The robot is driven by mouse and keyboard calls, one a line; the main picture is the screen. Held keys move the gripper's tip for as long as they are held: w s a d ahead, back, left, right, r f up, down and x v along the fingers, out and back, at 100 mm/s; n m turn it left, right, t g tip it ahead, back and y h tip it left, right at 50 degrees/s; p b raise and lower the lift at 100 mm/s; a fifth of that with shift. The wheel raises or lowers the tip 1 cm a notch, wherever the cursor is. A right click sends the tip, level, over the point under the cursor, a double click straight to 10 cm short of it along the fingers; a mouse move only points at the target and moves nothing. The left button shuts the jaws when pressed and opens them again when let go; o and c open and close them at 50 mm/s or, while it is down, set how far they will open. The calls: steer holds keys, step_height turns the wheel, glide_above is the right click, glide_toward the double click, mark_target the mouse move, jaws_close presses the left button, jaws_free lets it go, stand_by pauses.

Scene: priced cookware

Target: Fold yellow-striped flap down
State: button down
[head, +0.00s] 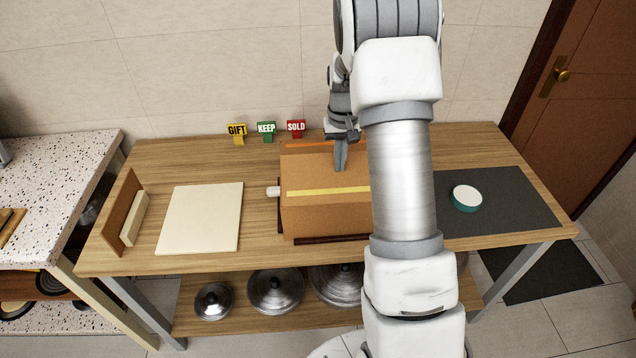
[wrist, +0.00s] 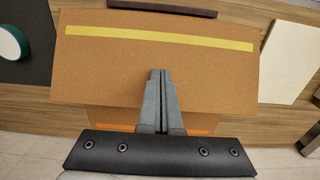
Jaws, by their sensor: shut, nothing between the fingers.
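The brown cardboard box (head: 325,219) stands on the wooden table. The flap with the yellow stripe (head: 315,192) shows on its upper side; my arm hides its right part. In the wrist view the yellow stripe (wrist: 160,31) runs along the flap's far edge, across the whole brown panel. An orange stripe (head: 308,145) shows at the box's back side. My gripper (head: 340,168) is shut and empty, fingers pointing down over the brown panel. In the wrist view its fingertips (wrist: 158,73) are over the panel's middle; I cannot tell whether they touch, nor the flap's exact tilt.
A dark bar (head: 330,239) lies along the box's front. A white cylindrical piece (head: 272,191) sticks out at its left. A cream board (head: 200,218) lies further left. A teal-and-white round item (head: 466,198) is on the dark mat (head: 510,215). GIFT, KEEP and SOLD signs (head: 266,129) stand behind.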

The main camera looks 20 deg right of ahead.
steer(key=shift+f, duration=0.1)
steer(key=shift+w+d+f+b, duration=0.15)
steer(key=shift+w+f+b, duration=0.15)
steer(key=shift+w+f, duration=0.25)
steer(key=shift+w+d+f+b, duration=0.15)
steer(key=shift+w+f+b, duration=0.15)
steer(key=shift+w+f, duration=0.25)
steer(key=shift+s, duration=0.15)
steer(key=shift+f, duration=0.15)
steer(key=shift+w+d+f+b, duration=0.1)
steer(key=shift+w+f+b, duration=0.15)
steer(key=shift+f+b, duration=0.25)
steer(key=shift+w+f+b, duration=0.2)
steer(key=shift+f+b, duration=0.05)
steer(key=shift+f, duration=0.45)
steer(key=shift+r+p, duration=2.25)
steer(key=shift+r, duration=1.35)
